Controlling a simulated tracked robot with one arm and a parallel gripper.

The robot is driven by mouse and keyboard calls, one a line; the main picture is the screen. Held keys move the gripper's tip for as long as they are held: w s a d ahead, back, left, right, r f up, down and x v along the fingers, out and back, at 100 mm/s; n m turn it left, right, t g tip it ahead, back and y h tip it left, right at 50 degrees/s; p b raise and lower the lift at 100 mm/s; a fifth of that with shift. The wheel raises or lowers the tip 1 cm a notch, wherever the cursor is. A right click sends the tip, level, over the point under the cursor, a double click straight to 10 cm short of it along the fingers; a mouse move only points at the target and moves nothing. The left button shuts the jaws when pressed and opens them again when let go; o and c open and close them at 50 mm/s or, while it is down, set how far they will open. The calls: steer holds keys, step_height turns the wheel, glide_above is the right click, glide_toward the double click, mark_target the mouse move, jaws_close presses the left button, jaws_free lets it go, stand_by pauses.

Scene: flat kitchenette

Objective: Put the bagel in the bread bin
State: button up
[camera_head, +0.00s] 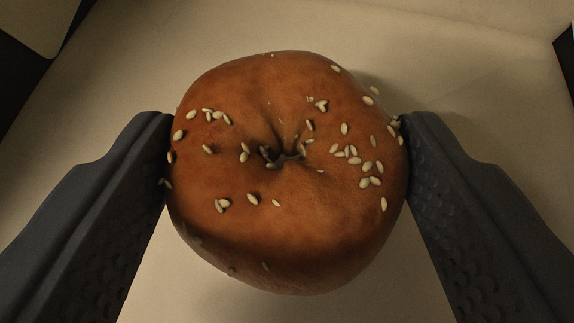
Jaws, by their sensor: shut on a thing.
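The bagel (285,210) is brown and round, with pale seeds and a small dimple at its middle. It fills the centre of the view. My gripper (286,122) is shut on it, with one dark finger pressed against its left side and the other against its right side. Pale cream surface lies behind and below the bagel. I cannot tell whether this surface belongs to the bread bin, or whether the bagel touches it. The bagel hides the part of the surface behind it.
The cream surface (130,75) spreads around the bagel and looks bare. A pale, wall-like face (480,45) rises at the upper right. Dark areas edge the view at the far left and far right. A pale panel (35,20) shows at the top left corner.

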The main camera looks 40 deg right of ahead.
steer(key=shift+f, duration=0.4)
steer(key=o, duration=0.6)
steer(key=shift+r, duration=0.2)
steer(key=shift+r+p, duration=0.3)
steer(key=shift+r, duration=0.4)
steer(key=b+v, duration=0.1)
steer(key=v, duration=1)
steer(key=shift+s+a, duration=0.3)
steer(key=shift+s, duration=0.05)
